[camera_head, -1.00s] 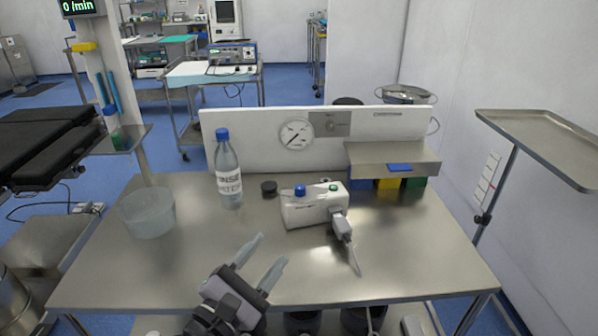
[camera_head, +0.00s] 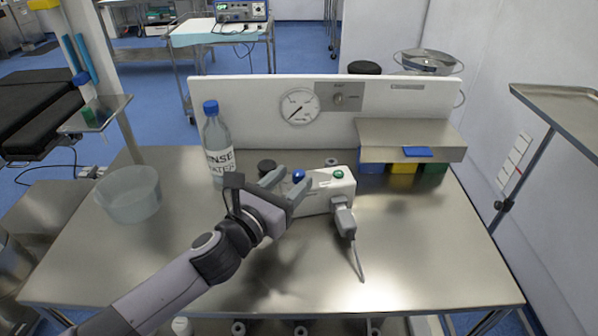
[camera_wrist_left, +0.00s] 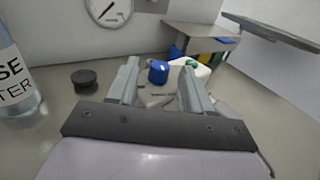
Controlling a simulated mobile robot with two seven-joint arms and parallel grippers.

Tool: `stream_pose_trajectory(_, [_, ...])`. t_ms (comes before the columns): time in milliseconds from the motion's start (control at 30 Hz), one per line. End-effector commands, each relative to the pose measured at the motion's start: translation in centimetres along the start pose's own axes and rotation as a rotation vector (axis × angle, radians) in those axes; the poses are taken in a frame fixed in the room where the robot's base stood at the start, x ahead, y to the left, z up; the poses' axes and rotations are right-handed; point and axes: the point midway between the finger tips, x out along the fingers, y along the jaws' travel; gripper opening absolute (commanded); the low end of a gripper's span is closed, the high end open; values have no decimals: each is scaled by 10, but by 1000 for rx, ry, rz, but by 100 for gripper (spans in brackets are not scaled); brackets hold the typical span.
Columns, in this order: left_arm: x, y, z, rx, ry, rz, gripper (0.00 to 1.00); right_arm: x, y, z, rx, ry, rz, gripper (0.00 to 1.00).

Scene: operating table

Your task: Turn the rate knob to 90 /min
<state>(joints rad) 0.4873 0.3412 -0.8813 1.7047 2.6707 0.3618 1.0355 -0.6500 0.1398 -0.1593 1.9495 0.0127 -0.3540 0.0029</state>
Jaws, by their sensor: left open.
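A white box (camera_head: 318,203) on the steel table carries a blue knob (camera_head: 298,175) and a green knob (camera_head: 338,174) on top. Another knob (camera_head: 338,99) sits on the grey plate of the back panel. I cannot read which knob is labelled rate. My left gripper (camera_head: 286,184) is open at the box's left end, its fingers pointing toward the blue knob. In the left wrist view the blue knob (camera_wrist_left: 158,72) appears between the two spread fingers (camera_wrist_left: 160,88), apart from both. The gripper hides the box's left part. My right gripper is not in view.
A rinse water bottle (camera_head: 217,146), a dark round cap (camera_head: 266,167) and a clear bowl (camera_head: 131,194) stand left of the box. A grey plug (camera_head: 344,220) hangs at its front. A dial gauge (camera_head: 300,106) and steel shelf (camera_head: 408,139) are behind. The table's front right is clear.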

Motion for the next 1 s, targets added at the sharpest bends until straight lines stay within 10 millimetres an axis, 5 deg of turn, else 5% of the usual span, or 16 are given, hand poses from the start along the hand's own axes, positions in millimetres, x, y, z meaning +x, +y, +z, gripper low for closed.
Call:
stream_pose_trajectory(300, [30, -1, 0, 0, -1, -2, 50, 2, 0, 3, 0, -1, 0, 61])
stream_pose_trajectory(667, [33, -1, 0, 1, 0, -2, 50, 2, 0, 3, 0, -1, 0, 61])
stream_pose_trajectory(800, [33, -1, 0, 1, -1, -1, 4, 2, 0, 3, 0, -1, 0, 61])
stream_pose_trajectory(1000, [33, 0, 1, 1, 0, -5, 0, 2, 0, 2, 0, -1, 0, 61])
